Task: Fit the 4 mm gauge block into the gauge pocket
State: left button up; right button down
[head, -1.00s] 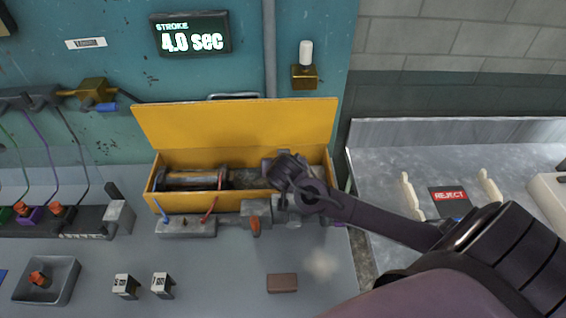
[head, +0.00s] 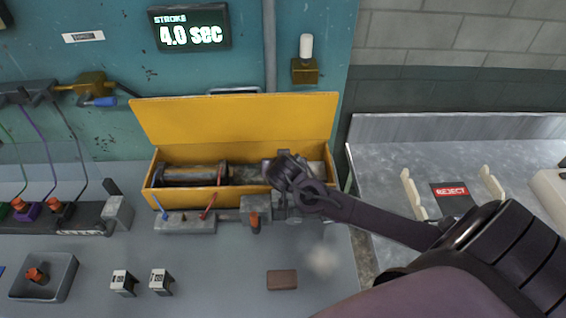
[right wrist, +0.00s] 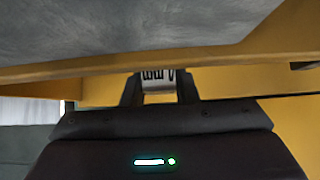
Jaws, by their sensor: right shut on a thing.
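My right gripper (right wrist: 158,92) is shut on a small pale block with dark printed lettering (right wrist: 158,78), taken to be the 4 mm gauge block. In the right wrist view, the block sits between the two dark fingers, close to a yellow edge. In the head view, my right arm comes in from the right and its wrist is over the front right part of the yellow box (head: 235,116). The fingers and held block cannot be made out clearly there. I cannot identify the gauge pocket for certain; the area under the wrist is partly hidden. My left gripper is not in view.
A grey fitting with an orange knob (head: 254,207) sits before the box. Two labelled blocks, left (head: 123,283) and right (head: 161,282), and a brown block (head: 282,280) lie on the bench. A grey tray (head: 66,263) is at left. A display (head: 190,28) reads 4.0 sec.

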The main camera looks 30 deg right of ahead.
jog(key=shift+f, duration=0.45)
jog(key=c, duration=1.1)
grip_release()
jog(key=shift+o, duration=0.2)
jog(key=b+v, duration=0.2)
jog(key=v, duration=0.6)
jog(key=shift+f, duration=0.1)
